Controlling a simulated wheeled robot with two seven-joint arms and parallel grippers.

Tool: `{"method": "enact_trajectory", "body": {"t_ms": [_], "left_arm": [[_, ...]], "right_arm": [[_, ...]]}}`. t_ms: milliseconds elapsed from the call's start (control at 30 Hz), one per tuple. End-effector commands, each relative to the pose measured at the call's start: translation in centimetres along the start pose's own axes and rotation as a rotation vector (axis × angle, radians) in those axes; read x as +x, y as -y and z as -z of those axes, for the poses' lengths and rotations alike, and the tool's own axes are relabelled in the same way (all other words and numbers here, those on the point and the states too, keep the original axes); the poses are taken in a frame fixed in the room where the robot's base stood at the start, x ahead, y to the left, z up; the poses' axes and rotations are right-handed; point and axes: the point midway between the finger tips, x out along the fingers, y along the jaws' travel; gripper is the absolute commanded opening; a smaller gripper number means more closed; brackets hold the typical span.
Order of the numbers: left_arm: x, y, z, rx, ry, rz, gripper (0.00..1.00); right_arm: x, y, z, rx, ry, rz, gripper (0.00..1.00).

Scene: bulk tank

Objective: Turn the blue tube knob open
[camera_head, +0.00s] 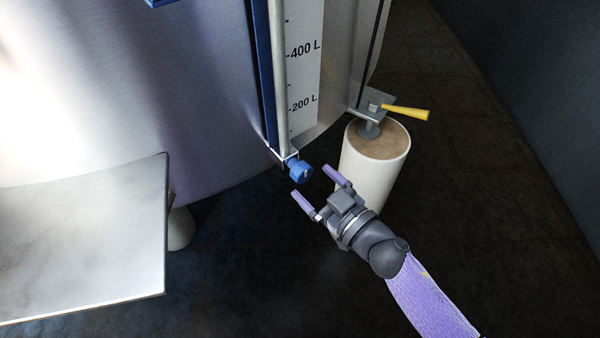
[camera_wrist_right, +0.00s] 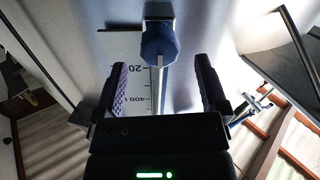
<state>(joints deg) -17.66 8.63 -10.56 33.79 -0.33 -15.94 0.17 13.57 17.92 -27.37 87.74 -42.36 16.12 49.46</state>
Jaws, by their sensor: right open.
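The blue knob (camera_head: 300,171) sits at the bottom end of the clear level tube (camera_head: 278,80) on the steel tank (camera_head: 150,90). In the right wrist view the blue knob (camera_wrist_right: 158,43) is at the top middle, beyond the fingers. My right gripper (camera_head: 318,184) is open, its two purple-padded fingers apart and pointing at the knob. The knob lies just past the fingertips; no contact is visible. In the right wrist view my right gripper (camera_wrist_right: 160,75) frames the tube between its fingers. My left gripper is not in view.
A metal table (camera_head: 80,240) stands at the left. The dark floor (camera_head: 260,260) between the table and my right arm is clear. A wall (camera_head: 540,90) is far right.

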Motion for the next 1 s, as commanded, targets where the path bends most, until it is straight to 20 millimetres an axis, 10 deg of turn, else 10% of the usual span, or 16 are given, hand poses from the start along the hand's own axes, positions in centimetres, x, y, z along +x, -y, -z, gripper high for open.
{"method": "enact_trajectory", "body": {"t_ms": [533,1000], "left_arm": [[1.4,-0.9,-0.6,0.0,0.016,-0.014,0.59],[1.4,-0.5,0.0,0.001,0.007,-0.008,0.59]], "right_arm": [[4.0,0.0,-0.1,0.0,0.002,-0.001,0.93],[4.0,0.0,-0.1,0.0,0.003,-0.001,0.0]]}}
